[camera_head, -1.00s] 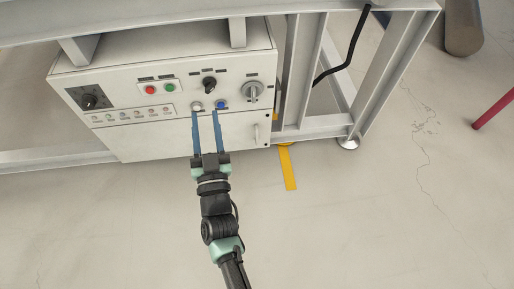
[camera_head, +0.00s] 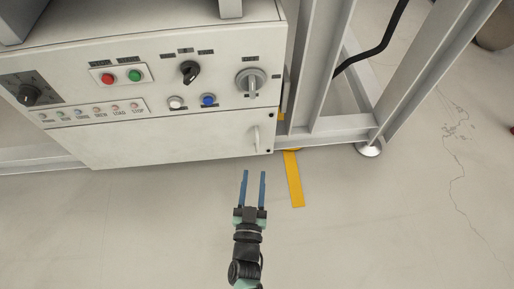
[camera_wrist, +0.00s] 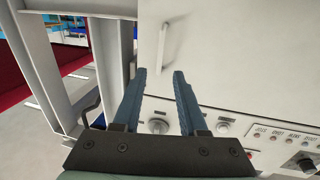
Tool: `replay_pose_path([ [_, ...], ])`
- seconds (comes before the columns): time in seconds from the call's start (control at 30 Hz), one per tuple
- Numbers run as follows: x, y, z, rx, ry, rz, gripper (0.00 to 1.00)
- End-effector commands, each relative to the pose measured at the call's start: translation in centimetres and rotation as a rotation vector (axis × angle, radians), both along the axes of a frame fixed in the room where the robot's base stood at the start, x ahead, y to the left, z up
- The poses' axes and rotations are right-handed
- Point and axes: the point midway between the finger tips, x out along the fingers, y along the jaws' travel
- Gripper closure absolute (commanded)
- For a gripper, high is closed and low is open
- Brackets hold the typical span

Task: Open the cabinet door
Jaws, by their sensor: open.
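The cabinet is a pale grey box with a control panel above and a plain door (camera_head: 170,138) below. The door looks shut. Its small pale vertical handle (camera_head: 256,138) is near the door's right edge. My gripper (camera_head: 254,172) is open and empty, its two blue fingers apart and pointing at the cabinet. In the head view the fingertips appear just below the handle, not touching it. In the wrist view the handle (camera_wrist: 163,46) appears beyond the fingertips of my gripper (camera_wrist: 159,72), roughly in line with the gap between them.
Above the door are a round grey switch (camera_head: 251,83), a black knob (camera_head: 189,71) and several buttons. A metal frame leg (camera_head: 405,75) with a round foot stands right of the cabinet. A yellow floor strip (camera_head: 294,180) lies right of my gripper. The floor in front is clear.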

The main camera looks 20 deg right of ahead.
Motion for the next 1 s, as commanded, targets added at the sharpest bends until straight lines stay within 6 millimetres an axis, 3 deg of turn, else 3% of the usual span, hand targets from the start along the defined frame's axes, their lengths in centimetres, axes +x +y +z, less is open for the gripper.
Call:
replay_pose_path([
  [0.2,4.4,-2.3,-0.4,-0.001,-0.006,-0.001,0.58],
  [0.4,7.2,-3.7,-0.3,0.000,-0.003,0.000,0.58],
  [0.6,8.3,-4.3,-0.1,0.000,-0.001,0.000,0.58],
  [0.87,8.4,-4.3,0.0,0.000,-0.001,0.000,0.58],
  [1.0,8.4,-4.3,0.0,0.000,-0.001,0.001,0.80],
])
